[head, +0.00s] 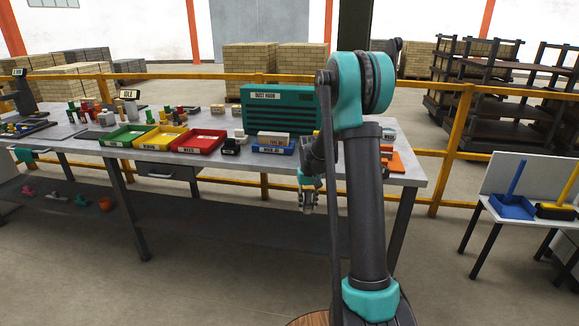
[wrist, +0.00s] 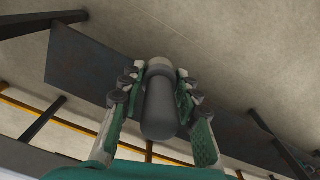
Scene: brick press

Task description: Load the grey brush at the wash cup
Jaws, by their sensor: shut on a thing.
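My gripper (head: 307,205) hangs in front of the workbench's front edge, right of the middle in the head view, partly behind my arm. In the wrist view my gripper (wrist: 158,85) is shut on a dark grey rounded cylinder, the grey brush (wrist: 159,108), with its fingers on both sides of it. The brush's bristles cannot be made out. I cannot pick out the wash cup for certain in either view.
The long grey workbench (head: 95,150) carries green, yellow and red trays (head: 205,147), a blue tray (head: 272,149) and a green dust hood (head: 270,95). Yellow railings (head: 450,130) run behind. A side table (head: 490,205) stands right with a blue dustpan (head: 512,207). The floor in front is clear.

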